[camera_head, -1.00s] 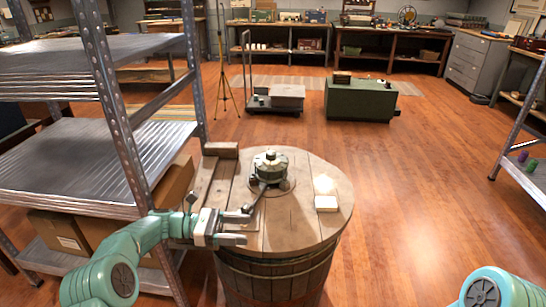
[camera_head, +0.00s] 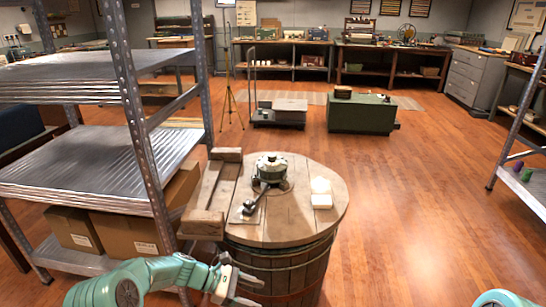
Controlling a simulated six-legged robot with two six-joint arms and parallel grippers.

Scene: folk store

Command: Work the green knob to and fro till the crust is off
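My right gripper is out of view; only part of my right arm shows at the bottom right edge.
A small white block (camera_head: 321,200) lies on the barrel top, right of the knob. A wooden frame (camera_head: 212,190) stands at the barrel's left edge. A metal shelf (camera_head: 95,165) with cardboard boxes (camera_head: 130,228) is close on the left.

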